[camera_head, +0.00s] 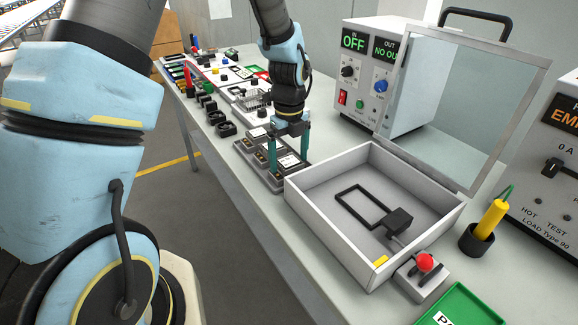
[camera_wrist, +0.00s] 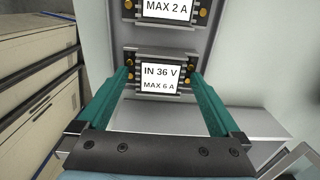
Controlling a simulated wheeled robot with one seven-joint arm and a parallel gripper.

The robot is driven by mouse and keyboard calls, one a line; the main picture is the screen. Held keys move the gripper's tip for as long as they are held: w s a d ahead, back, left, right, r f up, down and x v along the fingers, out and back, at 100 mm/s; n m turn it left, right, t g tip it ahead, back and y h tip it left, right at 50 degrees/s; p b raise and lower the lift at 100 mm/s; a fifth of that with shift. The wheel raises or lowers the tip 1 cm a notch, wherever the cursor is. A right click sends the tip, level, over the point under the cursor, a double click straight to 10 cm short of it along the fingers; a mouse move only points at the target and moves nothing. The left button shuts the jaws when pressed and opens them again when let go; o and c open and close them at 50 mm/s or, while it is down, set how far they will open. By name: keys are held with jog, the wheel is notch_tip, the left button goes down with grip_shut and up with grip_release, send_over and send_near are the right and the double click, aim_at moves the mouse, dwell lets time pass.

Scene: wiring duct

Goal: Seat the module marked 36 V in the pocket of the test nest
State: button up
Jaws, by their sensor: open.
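The module marked "IN 36 V MAX 6 A" (camera_wrist: 160,78) is in the middle of the wrist view, sitting in a grey tray (camera_wrist: 198,45). My gripper (camera_wrist: 160,74) is open, with one teal finger on each side of this module. I cannot tell whether the fingers touch it. In the head view my gripper (camera_head: 289,152) points down at the tray. A white box (camera_head: 330,215) with its clear lid raised stands to the right. In it lies a black rectangular frame (camera_head: 341,193), which looks like the pocket of the test nest; it is empty.
A second module marked "MAX 2 A" (camera_wrist: 168,8) sits farther along the tray. The raised clear lid (camera_head: 455,110) stands behind the box. A red-knobbed lever (camera_head: 425,263), a yellow probe (camera_head: 490,220) and a green tray (camera_head: 465,305) are near the box.

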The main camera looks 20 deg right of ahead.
jog(key=c, duration=1.5)
jog(key=shift+c, duration=0.4)
jog(key=shift+r, duration=0.15)
